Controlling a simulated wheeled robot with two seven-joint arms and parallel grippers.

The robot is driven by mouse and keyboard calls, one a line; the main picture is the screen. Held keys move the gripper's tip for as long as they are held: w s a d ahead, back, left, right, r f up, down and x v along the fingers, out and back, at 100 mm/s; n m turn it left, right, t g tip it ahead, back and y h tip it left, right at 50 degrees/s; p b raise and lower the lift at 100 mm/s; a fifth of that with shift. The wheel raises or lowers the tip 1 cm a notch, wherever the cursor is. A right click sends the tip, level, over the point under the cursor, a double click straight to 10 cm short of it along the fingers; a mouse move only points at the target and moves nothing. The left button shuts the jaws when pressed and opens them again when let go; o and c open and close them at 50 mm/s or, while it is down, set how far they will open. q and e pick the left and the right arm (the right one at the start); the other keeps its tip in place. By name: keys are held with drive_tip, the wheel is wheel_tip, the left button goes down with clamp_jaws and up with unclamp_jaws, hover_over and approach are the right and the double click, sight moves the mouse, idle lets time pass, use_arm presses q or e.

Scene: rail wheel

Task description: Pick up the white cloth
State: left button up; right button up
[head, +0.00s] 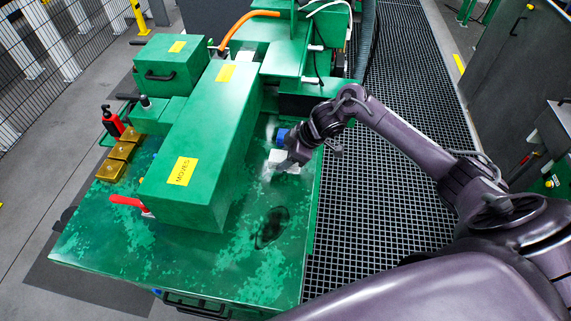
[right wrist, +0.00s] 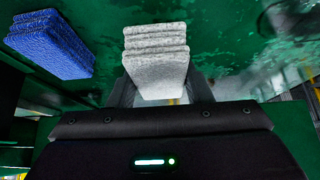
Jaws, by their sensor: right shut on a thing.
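The white cloth (head: 284,161) is a folded, light grey-white stack at the right side of the green machine top. My right gripper (head: 293,160) is at it and partly covers it in the head view. In the right wrist view the cloth (right wrist: 156,60) stands between the fingers of my right gripper (right wrist: 158,92), which are shut on its near part. I cannot tell whether the cloth is lifted clear of the surface. My left gripper is not in view.
A folded blue cloth (right wrist: 50,45) lies beside the white one. A long green box (head: 205,140) with yellow labels stands left of the gripper. A red handle (head: 128,202), brass blocks (head: 118,152) and a red bottle (head: 112,122) are further left.

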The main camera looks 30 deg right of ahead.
sight(285, 157)
wheel_tip(285, 157, up, 16)
drive_tip(key=shift+r+b, duration=0.15)
drive_tip(key=shift+b, duration=0.25)
